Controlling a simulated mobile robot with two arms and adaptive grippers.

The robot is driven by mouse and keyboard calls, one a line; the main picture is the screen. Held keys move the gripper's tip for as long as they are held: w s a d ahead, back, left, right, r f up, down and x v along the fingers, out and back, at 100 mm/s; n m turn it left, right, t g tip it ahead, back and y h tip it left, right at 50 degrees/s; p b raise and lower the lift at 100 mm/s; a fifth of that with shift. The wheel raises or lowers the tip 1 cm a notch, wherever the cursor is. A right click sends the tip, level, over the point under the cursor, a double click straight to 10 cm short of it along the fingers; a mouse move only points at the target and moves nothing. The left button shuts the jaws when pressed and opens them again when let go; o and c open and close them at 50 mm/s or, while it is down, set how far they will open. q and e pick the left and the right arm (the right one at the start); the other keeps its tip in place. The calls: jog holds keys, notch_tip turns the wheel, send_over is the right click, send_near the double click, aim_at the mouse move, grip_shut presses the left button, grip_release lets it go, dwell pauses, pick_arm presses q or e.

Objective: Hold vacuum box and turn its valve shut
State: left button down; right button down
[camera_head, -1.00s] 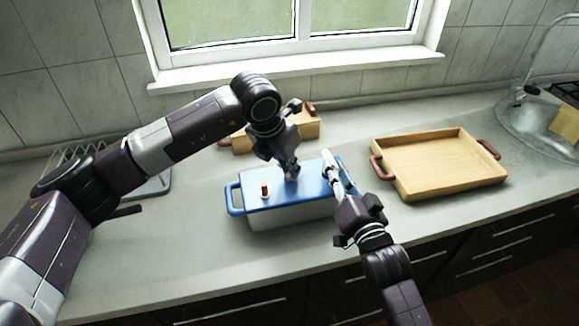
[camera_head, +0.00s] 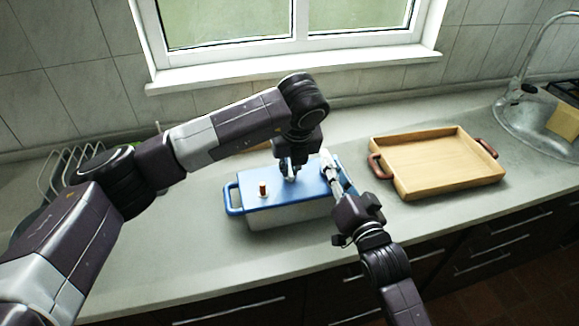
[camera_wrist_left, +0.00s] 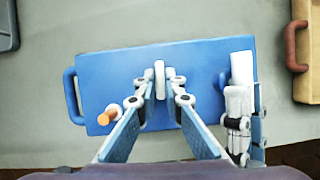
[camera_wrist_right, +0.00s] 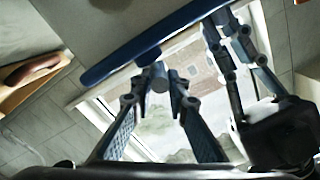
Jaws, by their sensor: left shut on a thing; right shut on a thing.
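The vacuum box (camera_head: 290,213) has a blue lid (camera_head: 255,181) and a pale body, and stands upright on the counter. The lid also shows in the left wrist view (camera_wrist_left: 100,85). A white valve handle (camera_wrist_left: 160,75) stands on the lid between my left fingertips. My left gripper (camera_head: 292,174) is shut on it from above; the arm hides part of the valve in the head view. My right gripper (camera_head: 328,165) is shut at the box's right end, apparently on the handle there, which its fingers mostly hide. In the right wrist view, its fingertips (camera_wrist_right: 160,80) meet just beside the blue lid edge.
An orange-topped peg (camera_head: 262,189) stands on the lid's left part, near the blue left handle (camera_head: 232,200). A wooden tray (camera_head: 435,190) stands to the right, with a sink (camera_head: 535,125) beyond. A rack (camera_head: 60,170) is at the left. The front counter is clear.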

pick_arm(q)
jog(key=shift+n, duration=0.5)
jog(key=c, duration=2)
grip_release()
jog(key=shift+c, duration=0.2)
jog(key=v, duration=1.2)
jog(key=shift+d, duration=0.2)
pick_arm(e)
jog(key=c, duration=1.8)
grip_release()
